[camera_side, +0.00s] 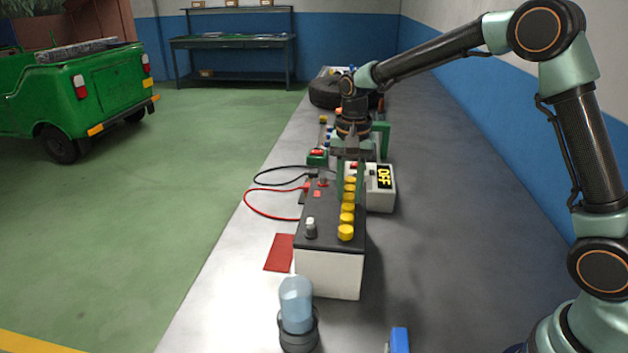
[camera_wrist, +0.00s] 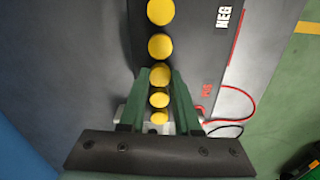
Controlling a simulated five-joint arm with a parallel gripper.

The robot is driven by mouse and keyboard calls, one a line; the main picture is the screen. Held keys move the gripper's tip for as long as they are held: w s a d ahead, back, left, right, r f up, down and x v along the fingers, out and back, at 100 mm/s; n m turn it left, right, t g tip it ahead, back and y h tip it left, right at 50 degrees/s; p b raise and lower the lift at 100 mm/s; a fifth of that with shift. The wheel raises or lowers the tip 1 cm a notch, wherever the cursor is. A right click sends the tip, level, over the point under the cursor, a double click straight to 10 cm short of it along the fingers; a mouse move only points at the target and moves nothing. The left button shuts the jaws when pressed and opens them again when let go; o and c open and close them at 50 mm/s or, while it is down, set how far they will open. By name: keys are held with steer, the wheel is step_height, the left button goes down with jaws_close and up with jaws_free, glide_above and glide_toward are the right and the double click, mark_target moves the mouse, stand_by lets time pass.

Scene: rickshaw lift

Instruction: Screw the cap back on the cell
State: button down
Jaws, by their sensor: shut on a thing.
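The battery (camera_side: 330,272) is a long box with a black top and white sides, and a row of yellow caps runs along its top. My gripper (camera_side: 350,196) points down over the far part of that row. In the wrist view my gripper (camera_wrist: 160,76) has its green fingers on either side of one yellow cap (camera_wrist: 160,75), shut on it. The cap sits in line with the others. Whether its thread is engaged in the cell is hidden. Other caps show ahead of the fingertips (camera_wrist: 160,46) and between the fingers (camera_wrist: 159,100).
Red and black leads (camera_side: 272,203) run to the battery's far end. A grey meter reading OFF (camera_side: 380,188) stands close at the right. A blue-topped bottle (camera_side: 297,305) stands in front, and a red card (camera_side: 279,252) lies left.

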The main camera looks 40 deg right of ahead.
mark_target(349, 196)
steer(key=shift+m, duration=0.8)
steer(key=c, duration=0.5)
jaws_free()
steer(key=shift+c, duration=0.2)
steer(key=shift+o, duration=1.2)
steer(key=shift+r, duration=0.15)
steer(key=shift+r, duration=3.4)
